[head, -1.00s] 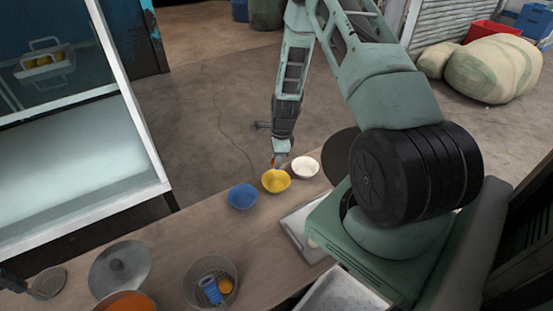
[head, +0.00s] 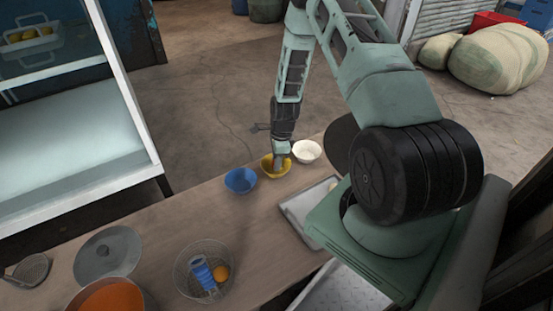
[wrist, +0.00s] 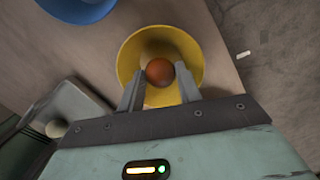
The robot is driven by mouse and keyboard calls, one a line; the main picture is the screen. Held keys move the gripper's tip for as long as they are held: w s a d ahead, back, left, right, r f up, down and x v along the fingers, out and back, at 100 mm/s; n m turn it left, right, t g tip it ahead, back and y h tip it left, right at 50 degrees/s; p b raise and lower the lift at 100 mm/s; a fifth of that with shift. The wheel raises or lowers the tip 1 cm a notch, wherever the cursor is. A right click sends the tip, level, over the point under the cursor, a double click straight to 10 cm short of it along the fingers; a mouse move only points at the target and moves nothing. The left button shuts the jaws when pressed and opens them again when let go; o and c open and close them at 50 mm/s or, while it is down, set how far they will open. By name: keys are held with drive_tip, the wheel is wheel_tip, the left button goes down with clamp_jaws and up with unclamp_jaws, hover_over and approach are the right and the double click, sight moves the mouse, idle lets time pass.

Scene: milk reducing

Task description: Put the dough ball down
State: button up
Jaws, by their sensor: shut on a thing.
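The brown-orange dough ball (wrist: 160,71) sits between the two grey fingertips of my gripper (wrist: 160,80) in the wrist view. My gripper is shut on it. Fingers and ball are over or inside the yellow bowl (wrist: 131,55); whether the ball touches the bottom cannot be told. In the head view my gripper (head: 281,162) reaches down into the yellow bowl (head: 266,168), and the ball is hidden there.
A blue bowl (head: 241,181) stands left of the yellow one and a white bowl (head: 307,151) right. A metal tray (head: 297,211) lies nearer me. A wire basket (head: 182,258), lid (head: 90,262) and orange-filled pot (head: 110,299) stand front left. The table's far edge is close behind the bowls.

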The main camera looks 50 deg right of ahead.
drive_tip(key=o, duration=0.8)
wheel_tip(320, 180, up, 7)
drive_tip(key=p, duration=0.6)
drive_tip(key=shift+r+p, duration=0.1)
drive_tip(key=shift+p, duration=0.2)
